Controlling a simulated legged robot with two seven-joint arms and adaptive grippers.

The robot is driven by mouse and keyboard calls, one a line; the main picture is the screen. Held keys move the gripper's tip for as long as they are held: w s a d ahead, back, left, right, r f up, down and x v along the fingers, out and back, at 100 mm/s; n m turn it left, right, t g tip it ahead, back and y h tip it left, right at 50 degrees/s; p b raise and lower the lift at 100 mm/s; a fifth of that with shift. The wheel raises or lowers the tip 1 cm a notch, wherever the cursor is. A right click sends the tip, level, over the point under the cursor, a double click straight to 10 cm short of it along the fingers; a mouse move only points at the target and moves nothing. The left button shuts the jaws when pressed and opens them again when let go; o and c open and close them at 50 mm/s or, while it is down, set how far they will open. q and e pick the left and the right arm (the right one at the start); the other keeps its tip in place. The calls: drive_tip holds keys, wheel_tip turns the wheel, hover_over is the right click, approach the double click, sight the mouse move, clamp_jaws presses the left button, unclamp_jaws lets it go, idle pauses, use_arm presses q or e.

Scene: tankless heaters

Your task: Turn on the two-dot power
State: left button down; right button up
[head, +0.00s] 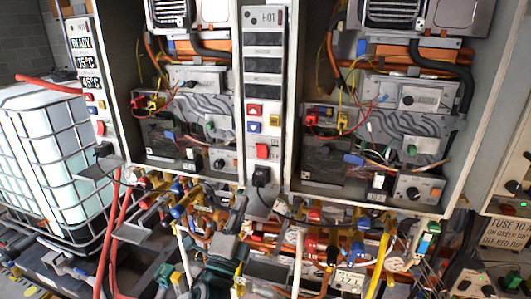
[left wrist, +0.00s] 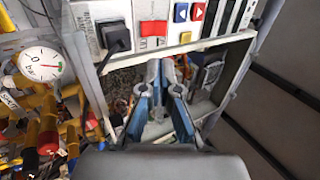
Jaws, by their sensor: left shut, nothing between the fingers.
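The power switches' dot marks are too small to read. A red switch (head: 262,151) sits low on the middle panel (head: 278,75), above a black plug. Another red switch (head: 100,128) is on the left panel. The left wrist view shows a red switch (left wrist: 153,28) beside a black plug (left wrist: 114,38); I cannot tell which panel this is. My right gripper is not in view.
Two open heater cabinets stand on either side of the middle panel. Crowded pipes, valves and yellow hoses (head: 377,258) fill the space below them. A caged white tank (head: 45,150) stands at the left. A pressure gauge (left wrist: 40,63) is near the gripper's left.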

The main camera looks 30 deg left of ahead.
use_arm(q)
drive_tip(key=p, duration=0.2)
approach(260, 147)
drive_tip(key=x, duration=0.6)
drive_tip(key=shift+w+d+r, duration=0.1)
drive_tip(key=shift+w+r, duration=0.05)
drive_tip(key=shift+w, duration=0.05)
drive_tip(key=shift+w+r, duration=0.25)
drive_tip(key=shift+w, duration=0.1)
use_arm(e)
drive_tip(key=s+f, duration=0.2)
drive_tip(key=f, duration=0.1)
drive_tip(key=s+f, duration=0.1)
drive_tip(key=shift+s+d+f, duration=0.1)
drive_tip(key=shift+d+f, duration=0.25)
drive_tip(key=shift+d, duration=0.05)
use_arm(q)
drive_tip(key=shift+a, duration=0.2)
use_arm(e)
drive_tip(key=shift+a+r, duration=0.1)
use_arm(q)
drive_tip(key=shift+p, duration=0.3)
